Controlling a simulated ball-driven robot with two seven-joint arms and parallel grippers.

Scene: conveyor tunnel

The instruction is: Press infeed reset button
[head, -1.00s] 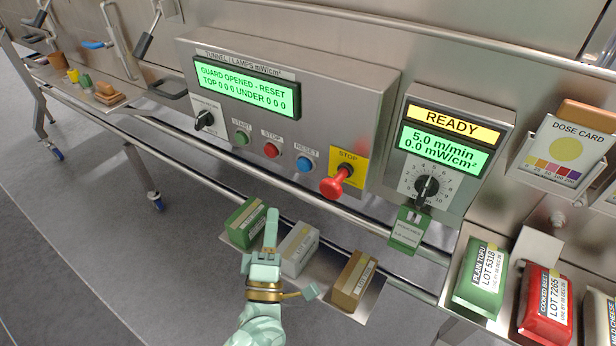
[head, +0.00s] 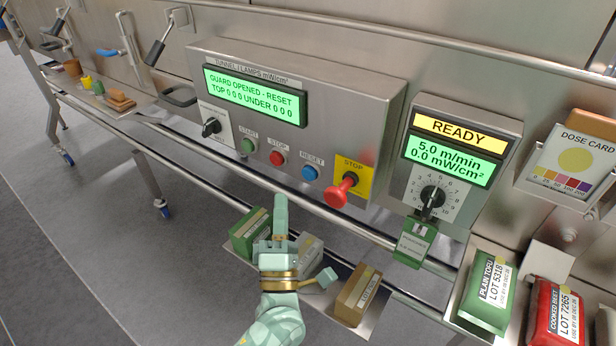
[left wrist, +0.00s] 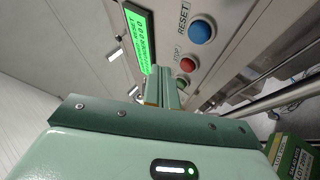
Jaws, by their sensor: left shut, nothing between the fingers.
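The blue RESET button (head: 310,172) is on the front of a steel control box (head: 352,112), between the red STOP button (head: 277,157) and a red mushroom stop (head: 338,192) on a yellow plate. The box display (head: 254,96) reads "GUARD OPENED - RESET". My left gripper (head: 281,200) is shut and empty, its fingers pointing up just below the buttons, apart from them. In the left wrist view the blue button (left wrist: 201,31) is above and right of the shut fingers (left wrist: 162,88). My right gripper is not in view.
A green START button (head: 247,146) and a selector knob (head: 210,127) are at the left of the box. A READY unit (head: 455,150) with a dial is at right. Several packs lie on a tray below my gripper, including a brown one (head: 357,296). A rail (head: 240,180) runs below the box.

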